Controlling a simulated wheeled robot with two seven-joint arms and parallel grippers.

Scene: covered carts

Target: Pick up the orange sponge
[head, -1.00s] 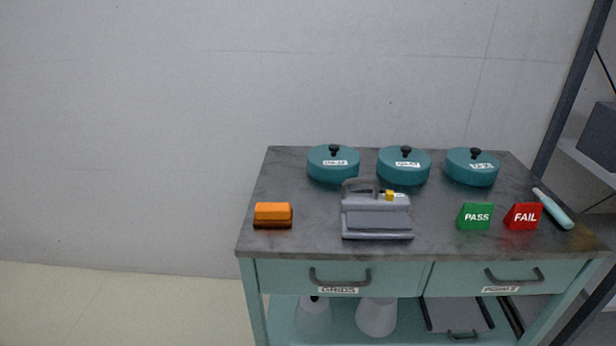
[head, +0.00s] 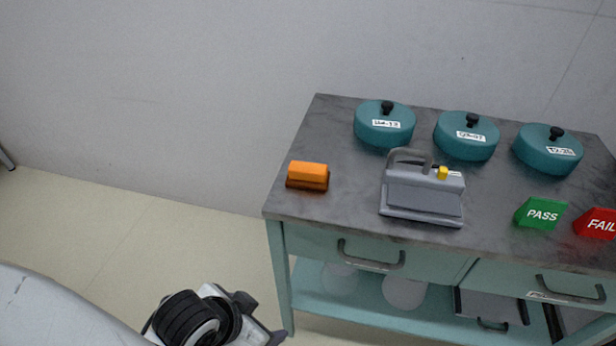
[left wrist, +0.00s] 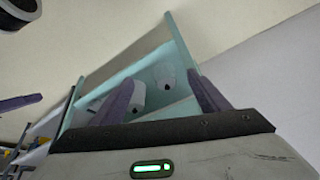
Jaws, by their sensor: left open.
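The orange sponge (head: 307,171) lies near the left end of the cart's grey top, on a darker brown base. It is not seen in the left wrist view. My left gripper (head: 262,318) is low at the bottom of the head view, left of the cart and below its top, well apart from the sponge. In the left wrist view its two dark fingers (left wrist: 160,98) are spread apart with nothing between them, facing the cart's lower shelf.
The cart (head: 345,215) also bears three teal lidded pots (head: 385,125), a grey handled device (head: 424,190), a green PASS block (head: 540,213) and a red FAIL block (head: 597,223). White containers (head: 404,293) stand on the lower shelf. Floor left of the cart is clear.

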